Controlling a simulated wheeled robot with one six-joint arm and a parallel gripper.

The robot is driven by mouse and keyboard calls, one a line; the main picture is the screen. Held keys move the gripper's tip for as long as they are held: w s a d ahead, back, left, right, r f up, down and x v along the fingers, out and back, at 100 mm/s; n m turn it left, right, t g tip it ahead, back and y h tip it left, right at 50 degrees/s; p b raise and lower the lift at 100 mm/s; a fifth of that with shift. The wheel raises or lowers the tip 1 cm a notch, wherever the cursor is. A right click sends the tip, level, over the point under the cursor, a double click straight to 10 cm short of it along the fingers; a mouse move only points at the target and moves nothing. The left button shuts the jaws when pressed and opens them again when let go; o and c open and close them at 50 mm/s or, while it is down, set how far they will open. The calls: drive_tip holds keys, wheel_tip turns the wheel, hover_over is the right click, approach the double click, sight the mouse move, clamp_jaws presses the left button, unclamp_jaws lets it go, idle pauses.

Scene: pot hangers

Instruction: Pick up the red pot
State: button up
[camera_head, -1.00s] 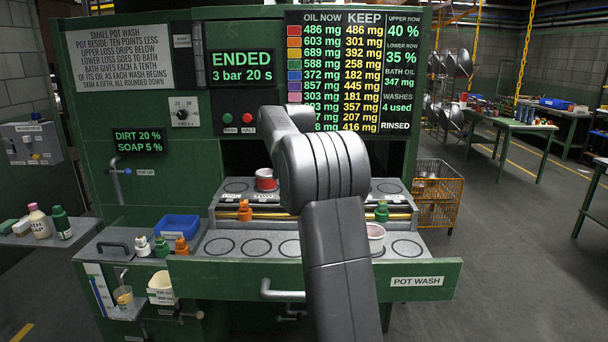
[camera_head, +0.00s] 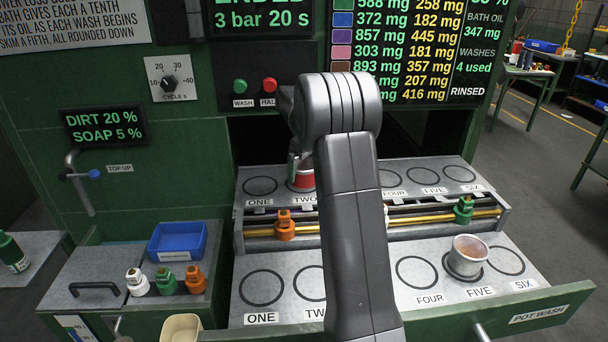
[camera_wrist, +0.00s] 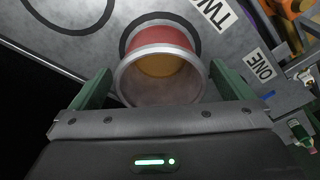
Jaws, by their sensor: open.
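The red pot (camera_head: 304,181) stands on the upper shelf at spot TWO, partly hidden by my arm in the head view. In the wrist view the red pot (camera_wrist: 166,42) shows its red side, pale rim and an orange-brown inside. My gripper (camera_wrist: 163,84) is open, with one green finger on each side of the pot's near rim. I cannot tell whether either finger touches it.
A pale pinkish pot (camera_head: 470,250) stands on spot FIVE of the lower drawer (camera_head: 545,315). Orange (camera_head: 285,226) and green (camera_head: 463,210) fittings sit on the brass rails between the rows. A blue tray (camera_head: 178,242) and several small bottles stand at left. The other visible spots are clear.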

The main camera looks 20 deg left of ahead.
drive_tip(key=shift+w+a+f, duration=0.1)
drive_tip(key=shift+a+f, duration=0.15)
drive_tip(key=shift+f, duration=0.4)
drive_tip(key=shift+a+f, duration=0.2)
drive_tip(key=shift+f, duration=0.8)
drive_tip(key=c, duration=1)
